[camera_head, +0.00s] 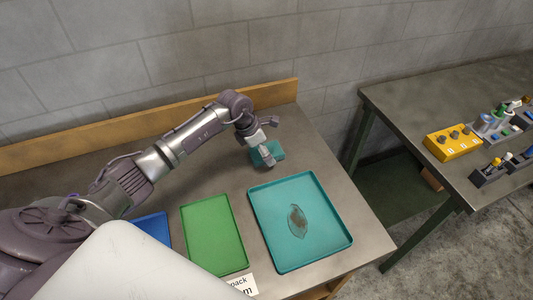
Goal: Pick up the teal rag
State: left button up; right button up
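The teal rag (274,151) is a small, folded-looking teal piece on the grey table, behind the teal tray. My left gripper (266,155) comes in from the left and points down at the rag, overlapping its front side. The fingers are too small to tell whether they are open or shut on the rag, or whether they touch it. My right gripper is not in view.
A large teal tray (265,235) holds a flat grey-brown piece (297,221). A green tray (214,232) and a blue tray (153,228) lie to its left. A wooden ledge (272,94) runs along the back.

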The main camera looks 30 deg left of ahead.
pick_arm(q)
jog(key=shift+f, duration=0.2)
dwell(0.4)
jog(key=c, duration=1.1)
